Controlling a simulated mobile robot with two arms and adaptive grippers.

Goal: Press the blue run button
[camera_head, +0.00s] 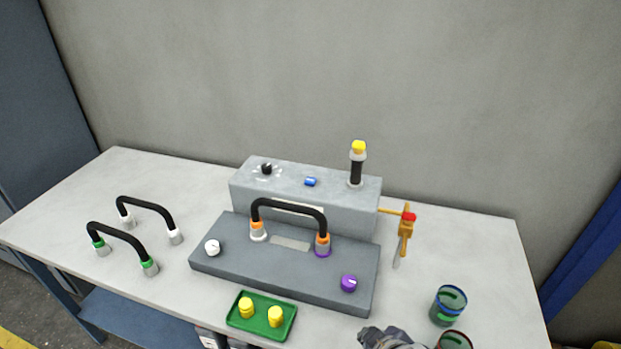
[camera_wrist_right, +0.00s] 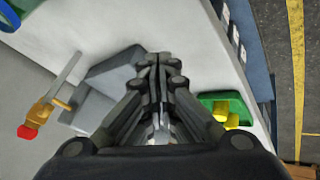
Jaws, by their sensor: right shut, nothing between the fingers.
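The blue run button (camera_head: 311,182) sits on top of the grey raised box (camera_head: 340,208) at the back of the table, between a black knob (camera_head: 266,169) and a black post with a yellow top (camera_head: 357,165). My right gripper (camera_head: 380,338) shows at the bottom edge of the head view, in front of the grey unit and well away from the button. In the right wrist view its fingers (camera_wrist_right: 160,75) are together and empty, and the button cannot be made out there. My left gripper is not in view.
A black-handled arch (camera_head: 290,204) spans the lower grey plate (camera_head: 235,262) in front. A green tray (camera_head: 262,330) with yellow pieces lies nearby. An orange lever with a red part (camera_head: 408,217) sticks out at right. Cups (camera_head: 448,305) stand front right.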

